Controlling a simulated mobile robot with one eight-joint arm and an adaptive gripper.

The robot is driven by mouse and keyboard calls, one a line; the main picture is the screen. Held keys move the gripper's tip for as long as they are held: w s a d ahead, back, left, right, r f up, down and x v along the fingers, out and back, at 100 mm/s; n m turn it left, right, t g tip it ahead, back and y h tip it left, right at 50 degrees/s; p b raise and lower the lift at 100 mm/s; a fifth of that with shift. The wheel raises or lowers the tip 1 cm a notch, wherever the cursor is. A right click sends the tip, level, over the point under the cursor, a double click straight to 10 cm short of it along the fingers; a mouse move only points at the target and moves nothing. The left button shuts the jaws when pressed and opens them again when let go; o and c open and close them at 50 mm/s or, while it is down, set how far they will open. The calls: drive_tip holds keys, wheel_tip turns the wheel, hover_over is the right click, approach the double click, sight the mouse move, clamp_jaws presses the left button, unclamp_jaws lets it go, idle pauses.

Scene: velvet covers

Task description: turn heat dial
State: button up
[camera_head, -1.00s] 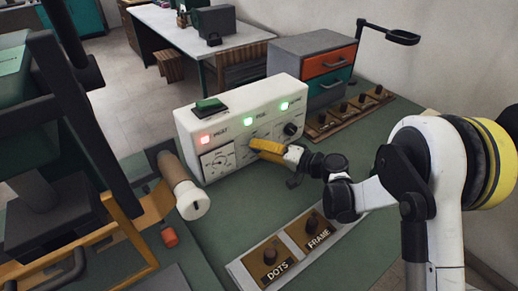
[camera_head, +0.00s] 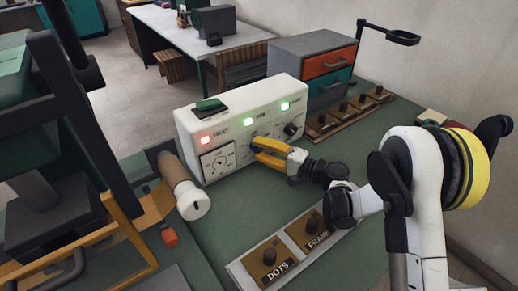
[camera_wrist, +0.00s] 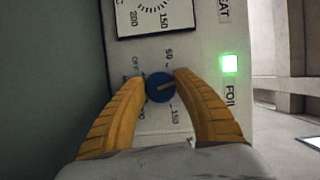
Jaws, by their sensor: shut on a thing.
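A white control box (camera_head: 240,112) stands on the green bench, with a gauge (camera_head: 217,161) on its front. Its HEAT light (camera_head: 205,140) is red; the FOIL light (camera_head: 249,134) and the third light are green. My gripper (camera_head: 254,148) points at the middle of the front panel and hides the dial there. In the wrist view a round blue dial (camera_wrist: 160,88) sits between my two yellow fingertips, which are shut on its sides. Its pale pointer line lies nearly level. The scale around it shows OFF, 50 and 150.
A dark knob (camera_head: 291,129) is right of my gripper on the same panel. A green rocker (camera_head: 208,104) tops the box. The DOTS and FRAME knob plate (camera_head: 247,268) lies in front. A brown roll (camera_head: 181,180) is at left, a drawer unit (camera_head: 312,68) behind right.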

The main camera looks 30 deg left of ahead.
drive_tip(key=o, duration=1.2)
drive_tip(key=d, duration=0.8)
drive_tip(key=s+d, duration=0.1)
drive_tip(key=d, duration=0.3)
drive_tip(key=shift+r, duration=0.15)
